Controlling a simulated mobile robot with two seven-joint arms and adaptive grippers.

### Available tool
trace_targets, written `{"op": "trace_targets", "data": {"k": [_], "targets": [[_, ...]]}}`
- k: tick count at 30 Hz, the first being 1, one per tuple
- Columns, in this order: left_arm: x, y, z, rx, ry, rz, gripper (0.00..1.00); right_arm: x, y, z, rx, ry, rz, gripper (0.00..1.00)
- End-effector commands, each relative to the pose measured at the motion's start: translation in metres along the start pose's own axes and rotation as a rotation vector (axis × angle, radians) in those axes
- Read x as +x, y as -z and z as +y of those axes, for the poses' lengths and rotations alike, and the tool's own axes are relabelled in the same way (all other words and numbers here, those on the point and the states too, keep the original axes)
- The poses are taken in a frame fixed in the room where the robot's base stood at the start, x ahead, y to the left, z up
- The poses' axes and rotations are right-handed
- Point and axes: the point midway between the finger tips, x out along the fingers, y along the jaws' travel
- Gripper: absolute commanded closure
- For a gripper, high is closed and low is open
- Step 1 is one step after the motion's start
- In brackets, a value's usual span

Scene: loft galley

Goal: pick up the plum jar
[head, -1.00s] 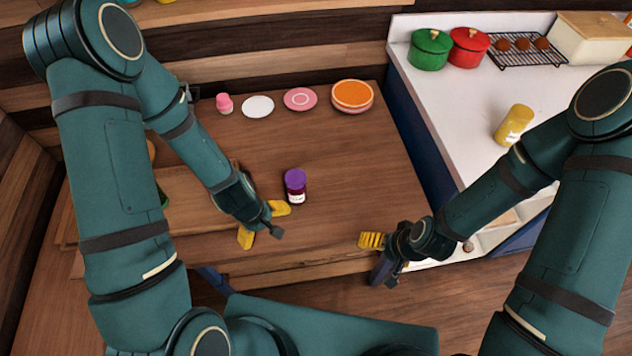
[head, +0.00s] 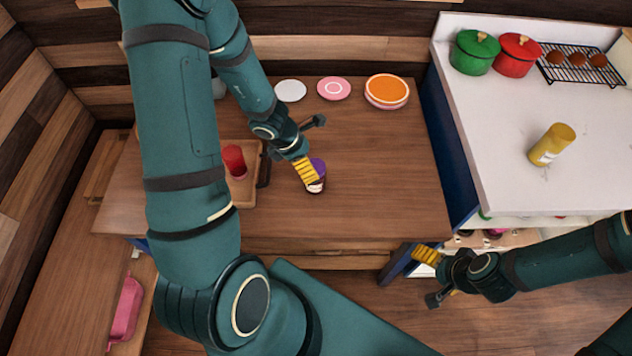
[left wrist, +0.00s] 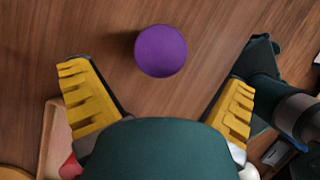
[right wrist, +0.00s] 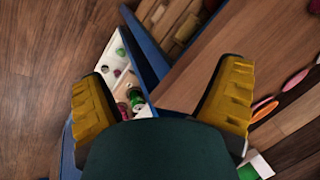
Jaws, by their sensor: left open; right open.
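The plum jar (head: 317,178), with a purple lid and a white label, stands upright on the wooden table in the head view. My left gripper (head: 307,172) is right at the jar, and one yellow finger covers part of it. In the left wrist view the round purple lid (left wrist: 160,51) lies between the lines of the two spread fingers (left wrist: 156,76), with wood showing on both sides. The left gripper is open and holds nothing. My right gripper (head: 426,256) is open and empty off the table's front right corner, well away from the jar.
A wooden tray (head: 246,196) with a red container (head: 234,161) is left of the jar. Plates (head: 387,89) line the table's back. The white counter (head: 500,120) on the right holds a yellow jar (head: 552,144), pots (head: 474,52) and a rack. Table right of the jar is clear.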

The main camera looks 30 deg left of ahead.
Motion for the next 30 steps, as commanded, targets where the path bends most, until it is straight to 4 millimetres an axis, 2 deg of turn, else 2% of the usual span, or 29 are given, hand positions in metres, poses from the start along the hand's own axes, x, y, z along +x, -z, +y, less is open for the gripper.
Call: {"op": "trace_targets", "data": {"k": [1, 3, 10, 15, 19, 29, 30], "targets": [[0.01, 0.001, 0.0, 0.0, 0.0, 0.001, 0.0, 0.007, -0.002, 0.003, -0.001, 0.0, -0.003, 0.09], [0.016, 0.001, 0.0, 0.001, 0.0, 0.001, 0.0, 0.011, -0.004, 0.004, -0.002, 0.0, -0.006, 0.09], [0.028, 0.0, 0.0, 0.001, 0.0, 0.0, 0.0, 0.017, -0.006, 0.006, -0.004, 0.0, -0.011, 0.09], [0.054, 0.0, 0.0, 0.001, 0.001, 0.002, 0.0, 0.032, -0.014, 0.011, -0.008, 0.002, -0.025, 0.09], [0.068, -0.001, 0.0, 0.002, 0.0, 0.001, 0.0, 0.039, -0.018, 0.015, -0.011, 0.003, -0.034, 0.09], [0.072, -0.002, 0.0, 0.003, 0.0, 0.001, 0.0, 0.04, -0.02, 0.015, -0.013, 0.003, -0.039, 0.09], [0.071, -0.002, 0.0, 0.003, 0.0, 0.001, 0.04, 0.04, -0.02, 0.015, -0.013, 0.003, -0.038, 0.09]]}}
